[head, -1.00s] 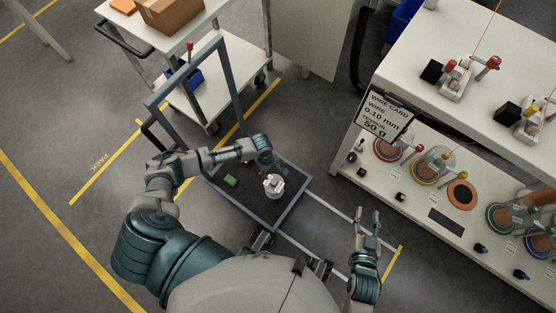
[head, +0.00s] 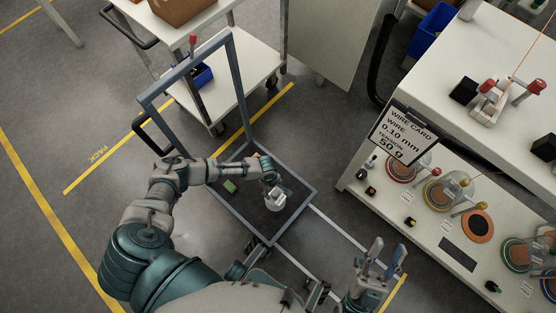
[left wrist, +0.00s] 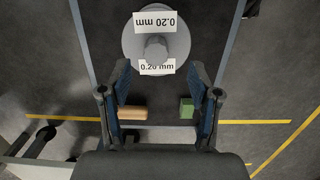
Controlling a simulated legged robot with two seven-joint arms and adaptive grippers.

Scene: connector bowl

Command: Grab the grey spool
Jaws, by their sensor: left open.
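The grey spool (head: 275,202), a pale round reel with white labels, stands on the dark frame-edged platform (head: 234,207) in the head view. In the left wrist view the spool (left wrist: 178,45) shows from above, with a central knob and labels reading 0.20 mm. My left gripper (head: 273,187) is open at the spool's upper side in the head view. In the left wrist view its fingertips (left wrist: 160,69) are spread at the spool's near edge; contact cannot be told. My right gripper (head: 388,248) is open and empty, away from the spool.
A green block (left wrist: 187,108) and a tan block (left wrist: 132,113) lie near the spool. A grey upright frame (head: 240,95) rises from the platform's far side. A trolley (head: 245,85) stands behind. A bench with a wire card (head: 403,135) and several coloured spools is at the right.

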